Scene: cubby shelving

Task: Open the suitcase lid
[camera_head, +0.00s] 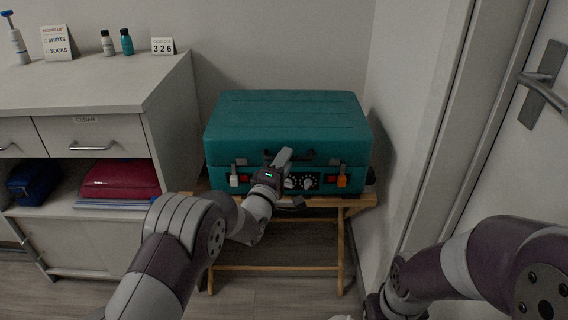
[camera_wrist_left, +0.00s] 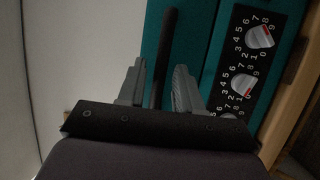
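A teal suitcase (camera_head: 288,118) lies with its lid down on a wooden folding rack. Its front has a dark handle (camera_head: 308,155), a black panel with white dials (camera_head: 307,184), a white tag or latch piece (camera_head: 234,180) at left and an orange one (camera_head: 342,181) at right. My left gripper (camera_head: 283,157) is at the middle of the front. In the left wrist view, its fingers (camera_wrist_left: 158,88) are apart, with a dark bar (camera_wrist_left: 168,50), apparently the handle, between them. A numbered dial (camera_wrist_left: 259,37) is beside them. My right gripper is out of the picture; only its arm shows.
The wooden rack (camera_head: 358,203) stands between a grey cabinet (camera_head: 85,85) at left and a wall at right. The cabinet holds a dark red case (camera_head: 120,180) and a blue box (camera_head: 35,182). A door handle (camera_head: 545,75) is at far right.

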